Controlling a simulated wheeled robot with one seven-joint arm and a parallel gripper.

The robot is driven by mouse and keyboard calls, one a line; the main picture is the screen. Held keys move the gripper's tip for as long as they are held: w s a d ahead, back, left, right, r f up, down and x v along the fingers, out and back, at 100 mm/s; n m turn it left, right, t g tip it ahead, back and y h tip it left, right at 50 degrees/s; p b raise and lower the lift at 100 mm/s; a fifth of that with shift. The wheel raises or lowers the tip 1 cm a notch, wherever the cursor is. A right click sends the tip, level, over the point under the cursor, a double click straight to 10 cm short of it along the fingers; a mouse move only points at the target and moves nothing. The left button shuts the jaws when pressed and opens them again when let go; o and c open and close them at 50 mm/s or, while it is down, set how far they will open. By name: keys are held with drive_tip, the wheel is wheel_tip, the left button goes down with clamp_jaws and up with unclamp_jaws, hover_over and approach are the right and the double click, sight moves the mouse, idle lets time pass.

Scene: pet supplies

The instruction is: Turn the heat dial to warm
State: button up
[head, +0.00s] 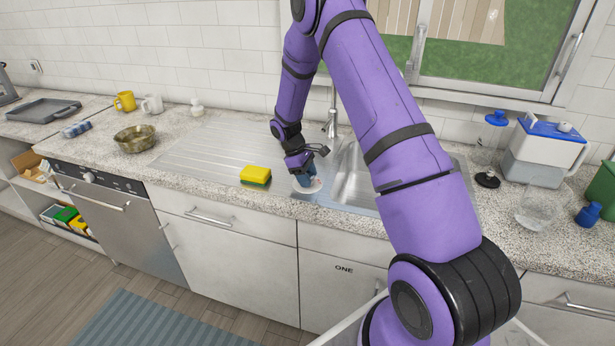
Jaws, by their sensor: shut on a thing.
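My gripper (304,178) points down at the front edge of the sink area, just right of the yellow sponge. It is shut on a small white, rounded thing (308,189) with a reddish mark. Bluish finger parts cover much of this thing, so I cannot tell whether it is the heat dial, or which setting it shows. A steel-fronted appliance (108,222) under the counter at left has a dark panel with a small knob (88,177), well apart from my gripper; its markings are too small to read.
A yellow and green sponge (255,175) lies close to my gripper on the left. The tap (331,122) stands behind it. A metal bowl (135,139) sits farther left. A clear jug (541,207) and a blue-lidded container (545,150) stand at right.

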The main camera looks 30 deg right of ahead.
drive_tip(key=shift+m+y, duration=0.4)
drive_tip(key=shift+m, duration=0.7)
drive_tip(key=o, duration=0.9)
drive_tip(key=v, duration=1)
drive_tip(key=shift+w+r, duration=0.3)
drive_tip(key=shift+w, duration=0.1)
